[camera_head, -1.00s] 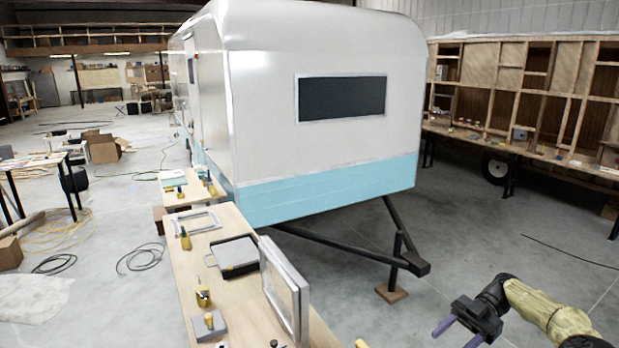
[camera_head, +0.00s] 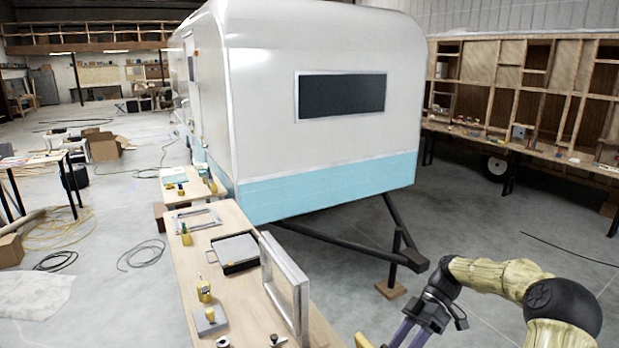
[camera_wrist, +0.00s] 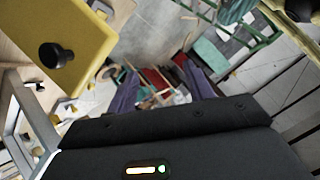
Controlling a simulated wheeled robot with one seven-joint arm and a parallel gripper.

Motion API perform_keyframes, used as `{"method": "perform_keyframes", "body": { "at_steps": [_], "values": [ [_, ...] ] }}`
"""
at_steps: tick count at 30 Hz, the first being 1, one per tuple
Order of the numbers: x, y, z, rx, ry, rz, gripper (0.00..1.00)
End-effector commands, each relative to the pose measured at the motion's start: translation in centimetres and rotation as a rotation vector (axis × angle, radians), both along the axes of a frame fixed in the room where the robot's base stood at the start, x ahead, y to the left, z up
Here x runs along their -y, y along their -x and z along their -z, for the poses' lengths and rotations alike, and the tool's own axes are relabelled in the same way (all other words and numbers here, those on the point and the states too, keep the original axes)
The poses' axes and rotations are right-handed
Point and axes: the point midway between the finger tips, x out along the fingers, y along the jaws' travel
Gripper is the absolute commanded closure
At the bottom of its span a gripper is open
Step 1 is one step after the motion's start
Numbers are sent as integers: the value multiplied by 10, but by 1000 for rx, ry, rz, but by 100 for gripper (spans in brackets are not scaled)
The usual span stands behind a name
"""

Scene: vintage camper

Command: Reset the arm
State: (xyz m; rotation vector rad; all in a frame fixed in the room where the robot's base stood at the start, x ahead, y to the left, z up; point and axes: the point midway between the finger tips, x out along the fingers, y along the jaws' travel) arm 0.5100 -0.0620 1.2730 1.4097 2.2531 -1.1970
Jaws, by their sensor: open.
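My gripper (camera_head: 408,334) is at the lower right of the head view, beside the right edge of the long workbench (camera_head: 192,262). Its two purple fingers point downward and run toward the bottom edge of the frame. My arm is bent, with its elbow at the right. In the wrist view the purple fingers of my gripper (camera_wrist: 160,95) stand wide apart, with nothing held between them. Cluttered floor shows beyond the fingers, too small to make out piece by piece.
Open concrete floor (camera_head: 500,225) lies right of the tow bar.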

Motion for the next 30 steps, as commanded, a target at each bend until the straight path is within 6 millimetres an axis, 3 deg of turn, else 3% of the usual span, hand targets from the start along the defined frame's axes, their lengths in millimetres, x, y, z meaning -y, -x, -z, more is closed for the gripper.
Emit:
{"method": "perform_keyframes", "body": {
  "at_steps": [3, 6, 15, 21, 30],
  "values": [
    [-33, 13, 3, -54, 231, 69, 48],
    [-50, 26, 8, -79, 421, 168, 48],
    [-68, 72, 9, -49, 852, 593, 48],
    [-67, 106, 1, 12, 981, 946, 48],
    [-63, 143, -12, 54, 957, 1352, 48]
  ]
}}
